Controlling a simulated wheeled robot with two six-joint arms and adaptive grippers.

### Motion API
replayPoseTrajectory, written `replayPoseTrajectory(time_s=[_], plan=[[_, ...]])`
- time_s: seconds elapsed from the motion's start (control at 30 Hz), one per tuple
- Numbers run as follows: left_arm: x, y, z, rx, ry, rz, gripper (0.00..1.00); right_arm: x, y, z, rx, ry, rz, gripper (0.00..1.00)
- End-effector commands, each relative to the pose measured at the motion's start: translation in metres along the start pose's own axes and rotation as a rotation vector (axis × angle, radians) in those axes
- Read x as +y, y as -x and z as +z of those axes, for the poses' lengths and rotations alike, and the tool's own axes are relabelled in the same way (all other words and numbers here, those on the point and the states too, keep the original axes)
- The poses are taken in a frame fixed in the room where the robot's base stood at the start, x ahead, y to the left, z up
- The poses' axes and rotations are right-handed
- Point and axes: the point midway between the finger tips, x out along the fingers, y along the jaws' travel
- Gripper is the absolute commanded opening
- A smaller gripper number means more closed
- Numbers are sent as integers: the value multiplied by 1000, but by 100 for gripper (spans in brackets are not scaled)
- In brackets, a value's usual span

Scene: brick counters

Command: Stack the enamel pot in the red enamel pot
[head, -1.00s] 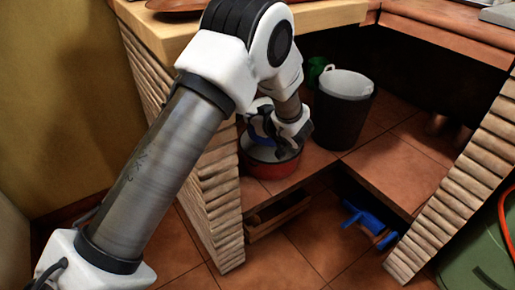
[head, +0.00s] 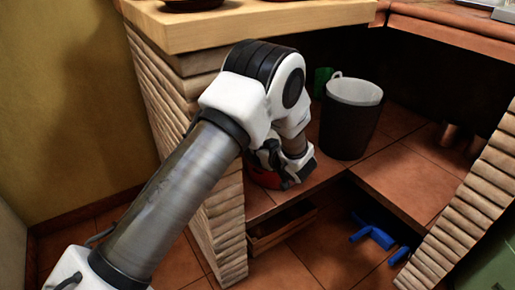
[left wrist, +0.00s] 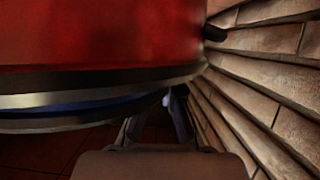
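The red enamel pot (head: 262,178) stands on the tiled shelf beside the brick pillar, mostly hidden by my left gripper. In the left wrist view a large red pot wall (left wrist: 100,35) fills the upper left, with a dark metallic rim and a blue band (left wrist: 85,107) below it. The blue band may be the enamel pot; I cannot tell whether it sits inside the red one. My left gripper (head: 288,178) is down at the red pot. Its fingers show close below the rim in the left wrist view (left wrist: 157,128), but their tips are hidden. My right gripper is out of view.
The brick pillar (head: 195,150) stands close on the left of the pot. A dark bin with a light rim (head: 350,120) and a green item (head: 321,80) stand behind on the shelf. The wooden counter (head: 250,25) overhangs. Blue objects (head: 375,235) lie on the floor below.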

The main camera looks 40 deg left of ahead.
Motion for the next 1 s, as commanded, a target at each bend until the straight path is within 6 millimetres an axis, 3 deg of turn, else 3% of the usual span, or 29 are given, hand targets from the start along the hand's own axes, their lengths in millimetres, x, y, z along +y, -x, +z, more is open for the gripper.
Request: replayPoseTrajectory(time_s=[0.17,0.23,0.27,0.57,0.7,1.0], plan=[[0,-1,2,1,2,1,0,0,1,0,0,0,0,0],[0,-1,3,0,0,0,25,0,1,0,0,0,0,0],[0,-1,3,0,0,0,31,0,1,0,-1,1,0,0],[0,-1,2,0,0,0,31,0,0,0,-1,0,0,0],[1,4,-10,1,3,0,31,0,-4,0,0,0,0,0],[2,87,-16,4,-5,4,31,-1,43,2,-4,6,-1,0]])
